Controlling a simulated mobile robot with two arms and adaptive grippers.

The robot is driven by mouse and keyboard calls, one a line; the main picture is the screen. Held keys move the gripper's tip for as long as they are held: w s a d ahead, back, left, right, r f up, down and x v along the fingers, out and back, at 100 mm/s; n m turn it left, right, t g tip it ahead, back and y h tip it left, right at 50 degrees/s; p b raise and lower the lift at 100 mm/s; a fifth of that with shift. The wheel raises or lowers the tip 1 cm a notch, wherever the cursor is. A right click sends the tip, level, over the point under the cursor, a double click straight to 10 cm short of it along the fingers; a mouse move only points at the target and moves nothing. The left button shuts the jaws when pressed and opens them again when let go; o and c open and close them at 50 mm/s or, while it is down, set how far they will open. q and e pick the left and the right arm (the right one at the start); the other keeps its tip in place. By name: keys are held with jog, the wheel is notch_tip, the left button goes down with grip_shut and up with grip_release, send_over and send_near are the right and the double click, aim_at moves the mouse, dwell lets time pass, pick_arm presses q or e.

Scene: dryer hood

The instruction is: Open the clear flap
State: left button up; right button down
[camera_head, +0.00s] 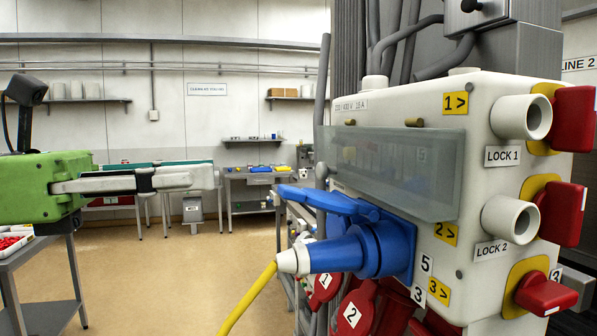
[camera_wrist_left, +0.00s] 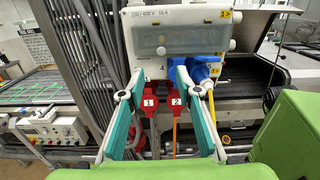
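The clear flap (camera_head: 395,170) is a wide, see-through grey pane on the front of the white box (camera_head: 480,150) in the head view. It hangs down over the box front, with two small brass-coloured pieces at its top edge. It also shows in the left wrist view (camera_wrist_left: 172,38), above and beyond the fingertips. My left gripper (camera_head: 214,171) is green with grey fingers and stands left of the box, clearly apart from the flap. In the left wrist view its two fingers (camera_wrist_left: 151,87) are spread wide with nothing between them. My right gripper is not in view.
A blue plug (camera_head: 350,248) with a yellow cable (camera_head: 247,298) sticks out below the flap. Red plugs (camera_head: 355,310) hang under the box. Red switches (camera_head: 565,212) and white lock cylinders (camera_head: 510,220) are on its right side. The space between gripper and box is free.

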aim_at(318, 170)
pick_arm(q)
jog(key=p+x, duration=0.6)
jog(key=x, duration=0.6)
jog(key=shift+d, duration=0.4)
jog(key=shift+w+d+f, duration=0.1)
jog(key=shift+d+f, duration=0.1)
jog(key=shift+d, duration=0.25)
grip_shut()
